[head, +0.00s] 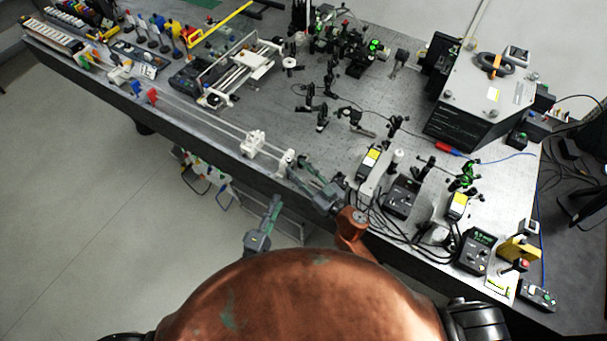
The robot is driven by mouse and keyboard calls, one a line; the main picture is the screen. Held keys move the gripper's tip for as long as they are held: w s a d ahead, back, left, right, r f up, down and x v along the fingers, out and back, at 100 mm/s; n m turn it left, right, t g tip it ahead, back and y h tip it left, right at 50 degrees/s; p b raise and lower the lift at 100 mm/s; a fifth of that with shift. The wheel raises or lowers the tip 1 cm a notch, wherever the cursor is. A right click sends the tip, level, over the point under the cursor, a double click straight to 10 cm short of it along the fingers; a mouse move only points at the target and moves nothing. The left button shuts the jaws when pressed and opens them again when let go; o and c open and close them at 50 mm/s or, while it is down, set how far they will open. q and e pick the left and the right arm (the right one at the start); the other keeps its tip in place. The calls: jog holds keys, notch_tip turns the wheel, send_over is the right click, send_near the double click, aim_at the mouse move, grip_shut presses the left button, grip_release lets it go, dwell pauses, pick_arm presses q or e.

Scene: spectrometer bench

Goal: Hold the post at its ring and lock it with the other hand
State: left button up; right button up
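Several posts stand on the bench (290,110), and I cannot tell for sure which is the task's post; its ring and lock do not show clearly. A small white upright piece (287,158) stands near the front edge, at the end of a long rail. My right gripper (299,172) reaches over the front edge, its tips close to this piece; contact is not clear. My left gripper (273,205) is lower, off the front edge over the floor, apart from the bench-top things. Both grippers are too small in view to tell open from shut.
A white carriage (253,143) sits on the rail at the left. A yellow-labelled box (369,161) and a dark controller (401,196) with cables lie right of my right gripper. A large grey instrument (483,93) stands behind. Floor is free at the left.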

aim_at(289, 160)
jog(key=x, duration=0.5)
jog(key=shift+w+a, duration=0.25)
jog(key=shift+w, duration=0.05)
jog(key=shift+c, duration=0.2)
grip_shut()
